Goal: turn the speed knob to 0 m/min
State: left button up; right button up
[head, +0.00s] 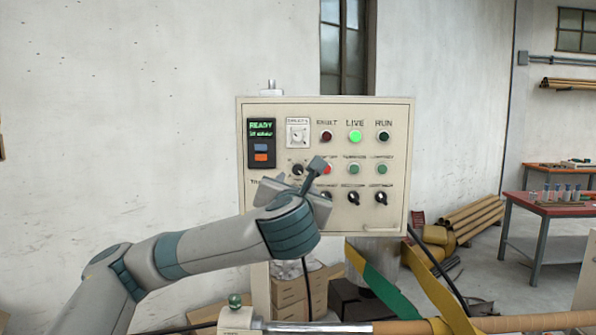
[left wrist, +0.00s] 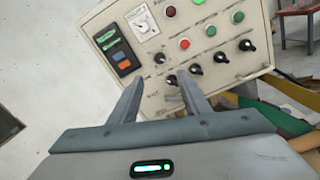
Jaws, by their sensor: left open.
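The control panel (head: 394,225) is a cream box with a display reading READY, lamps, buttons and several black knobs. One black knob (head: 298,169) sits left of the red button, beside my left gripper's fingers; it also shows in the left wrist view (left wrist: 160,57). A white-plated dial (head: 297,134) is above it. The labels are too small to tell for sure which is the speed knob. My left gripper (head: 295,178) is open and empty in front of the panel's lower left. In the left wrist view, its fingertips (left wrist: 160,86) lie below that knob, with another knob (left wrist: 171,80) near the right finger.
The green LIVE lamp (head: 355,136) is lit. Lower knobs (head: 381,198) line the panel's bottom row. Green and yellow straps (head: 378,278) and a horizontal tube (head: 510,322) are below. Cardboard tubes (head: 472,215) and a red-topped table (head: 550,207) stand at right.

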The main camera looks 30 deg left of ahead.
aim_at(298, 170)
pick_arm(q)
jog(key=p+x, duration=0.7)
jog(key=x, duration=0.8)
jog(key=shift+w+a+r, duration=0.1)
jog(key=shift+w, duration=0.2)
jog(key=shift+w+a, duration=0.35)
jog(key=shift+w, duration=0.2)
jog(key=c, duration=0.8)
jog(key=shift+c, duration=1.2)
